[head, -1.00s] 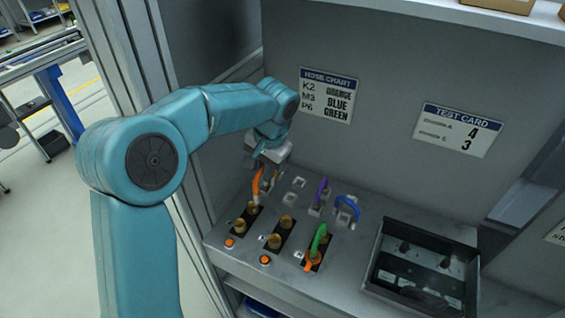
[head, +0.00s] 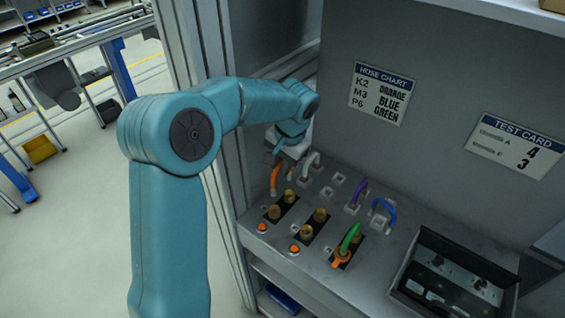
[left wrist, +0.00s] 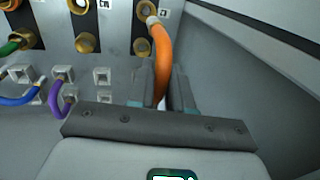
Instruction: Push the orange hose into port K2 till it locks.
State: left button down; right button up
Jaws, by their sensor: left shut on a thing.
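My left gripper (head: 290,160) is shut on the orange hose (head: 275,178), whose free end points down. In the left wrist view the hose (left wrist: 161,55) runs up from between the fingers (left wrist: 164,92) to a pale collar. There the collar overlaps a brass port (left wrist: 145,8) beside a partly cut-off label ending in 2. In the head view the hose end appears left of the far brass port (head: 290,196) on the leftmost black plate; that port looks empty. The near port (head: 274,212) also looks empty. The gap between hose end and panel cannot be judged. My right gripper is not in view.
A green hose (head: 350,236) sits in the rightmost plate. Purple (head: 359,192) and blue (head: 383,206) hoses and a pale loop (head: 312,161) stand behind the plates. An open black box (head: 455,278) is at right. The hose chart (head: 381,94) lists K2 orange.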

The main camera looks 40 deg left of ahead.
pick_arm(q)
notch_tip(320, 180, down, 8)
jog(key=b, duration=0.5)
jog(key=shift+b, duration=0.4)
dwell(0.3)
jog(key=shift+f+b, duration=0.4)
jog(key=shift+f, duration=0.05)
dwell(0.6)
jog(key=c, duration=1)
grip_release()
jog(key=shift+o, duration=0.2)
jog(key=d+r, duration=0.3)
jog(key=r, duration=1.3)
jog(key=shift+w, duration=0.2)
jog(key=shift+d+r+p, duration=0.1)
jog(key=shift+p, duration=0.2)
